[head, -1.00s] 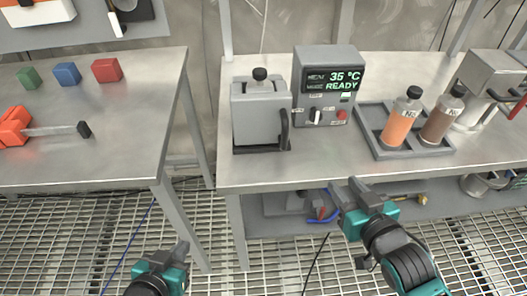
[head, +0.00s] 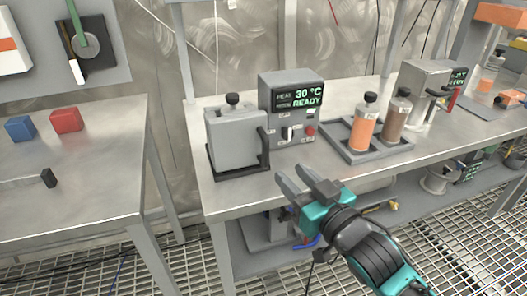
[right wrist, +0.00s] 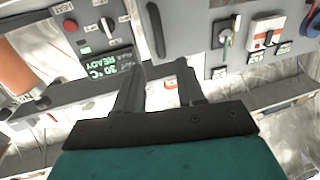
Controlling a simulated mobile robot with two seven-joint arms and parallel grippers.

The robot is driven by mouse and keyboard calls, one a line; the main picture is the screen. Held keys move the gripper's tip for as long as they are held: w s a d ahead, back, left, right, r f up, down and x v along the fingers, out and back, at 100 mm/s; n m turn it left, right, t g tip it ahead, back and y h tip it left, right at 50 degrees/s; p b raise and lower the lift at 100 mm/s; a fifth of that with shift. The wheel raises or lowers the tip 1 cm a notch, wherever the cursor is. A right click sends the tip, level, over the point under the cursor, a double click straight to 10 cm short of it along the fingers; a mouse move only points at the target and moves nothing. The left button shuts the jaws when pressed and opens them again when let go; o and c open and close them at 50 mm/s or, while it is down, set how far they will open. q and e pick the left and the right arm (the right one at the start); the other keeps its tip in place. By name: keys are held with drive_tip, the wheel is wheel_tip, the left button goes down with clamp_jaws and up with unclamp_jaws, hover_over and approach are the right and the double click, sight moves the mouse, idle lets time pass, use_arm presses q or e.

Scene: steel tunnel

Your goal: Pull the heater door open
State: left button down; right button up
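The heater (head: 235,140) is a grey box with a black knob on top, standing on the steel bench at the left end. Its door appears shut. The dark upright door handle (head: 264,150) is on its right front edge; it also shows in the right wrist view (right wrist: 155,30). My right gripper (head: 281,174) is in front of and a little below the handle, apart from it. Its two fingers stand apart with nothing between them, as the right wrist view (right wrist: 161,70) shows. My left gripper is out of view.
A control box (head: 291,108) reading 30 °C READY stands right of the heater. A grey tray (head: 341,147) with two bottles is further right. Another bench (head: 75,190) with blocks is at the left, across a gap. The bench front by the heater is clear.

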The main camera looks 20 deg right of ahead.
sight(267, 151)
drive_tip(key=b+x, duration=0.1)
drive_tip(key=x, duration=0.8)
drive_tip(key=shift+w+a, duration=0.15)
drive_tip(key=shift+w, duration=0.05)
drive_tip(key=shift+x, duration=0.85)
drive_tip(key=shift+c, duration=0.5)
clamp_jaws()
